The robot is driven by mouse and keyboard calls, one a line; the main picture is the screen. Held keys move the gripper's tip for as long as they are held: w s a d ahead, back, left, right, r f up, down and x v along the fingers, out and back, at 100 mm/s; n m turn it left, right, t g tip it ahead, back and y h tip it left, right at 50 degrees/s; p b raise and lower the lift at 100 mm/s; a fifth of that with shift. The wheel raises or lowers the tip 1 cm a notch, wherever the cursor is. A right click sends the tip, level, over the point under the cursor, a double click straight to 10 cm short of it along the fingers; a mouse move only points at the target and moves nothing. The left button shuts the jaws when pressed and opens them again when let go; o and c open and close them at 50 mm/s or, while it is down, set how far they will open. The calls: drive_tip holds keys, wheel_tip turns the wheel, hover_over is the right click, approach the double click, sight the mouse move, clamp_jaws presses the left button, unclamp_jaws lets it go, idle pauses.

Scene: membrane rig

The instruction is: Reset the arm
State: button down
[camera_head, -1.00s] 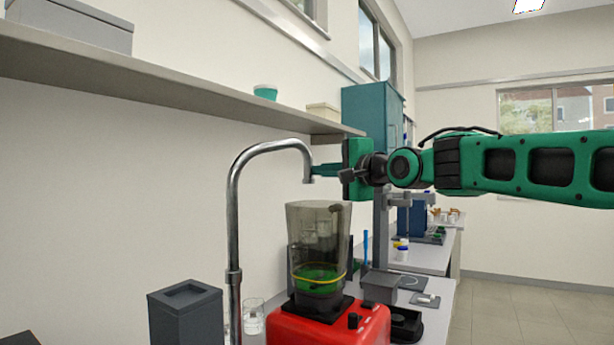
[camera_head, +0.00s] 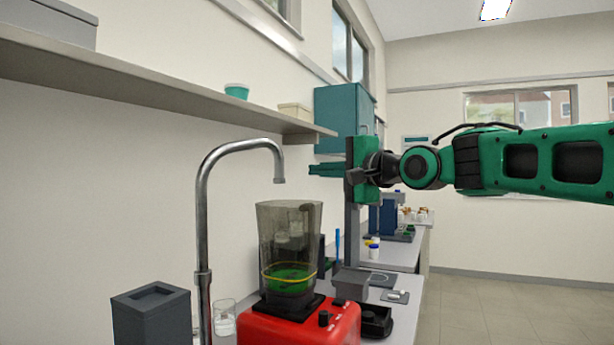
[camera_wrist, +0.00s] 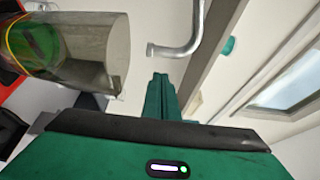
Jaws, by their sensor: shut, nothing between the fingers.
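My green arm reaches in from the right in the head view. My gripper (camera_head: 312,169) points left and is shut, with nothing in it. Its fingers are a little right of the metal tap's (camera_head: 236,146) spout, above and to the right of a tinted clear vessel (camera_head: 290,225) on a red base (camera_head: 300,328). In the wrist view the shut fingers (camera_wrist: 161,78) show at centre, the vessel (camera_wrist: 95,50) is at upper left and the tap (camera_wrist: 180,48) just ahead.
A wall shelf (camera_head: 150,84) runs along the left with a teal cup (camera_head: 237,91). A teal cabinet (camera_head: 342,119) hangs behind the gripper. A dark grey bin (camera_head: 152,318) and a glass (camera_head: 224,319) stand below. The floor at right is clear.

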drive_tip(key=s+d+f+g+h, duration=0.1)
drive_tip(key=s+d+f+h, duration=0.25)
drive_tip(key=d+f, duration=0.55)
drive_tip(key=s+d+f+g+h, duration=0.1)
drive_tip(key=s+d+f+h, duration=0.25)
drive_tip(key=d+f, duration=0.65)
drive_tip(key=s+d+f+g+h, duration=0.15)
drive_tip(key=d+f+h, duration=0.35)
drive_tip(key=d, duration=0.7)
drive_tip(key=s+d+f+n+g+h, duration=0.1)
drive_tip(key=s+d+f+g, duration=0.1)
drive_tip(key=s+d+f, duration=0.5)
drive_tip(key=s+d+f+g, duration=0.2)
drive_tip(key=s+d+f, duration=0.3)
drive_tip(key=s, duration=0.4)
drive_tip(key=s+f+g, duration=0.2)
drive_tip(key=s+f, duration=0.2)
drive_tip(key=s, duration=0.5)
drive_tip(key=s+d+f+n+g, duration=0.1)
drive_tip(key=s+f+g, duration=0.2)
drive_tip(key=s+f, duration=0.2)
drive_tip(key=s, duration=0.3)
drive_tip(key=shift+s+d, duration=0.3)
drive_tip(key=shift+s, duration=0.05)
drive_tip(key=shift+s+r, duration=0.1)
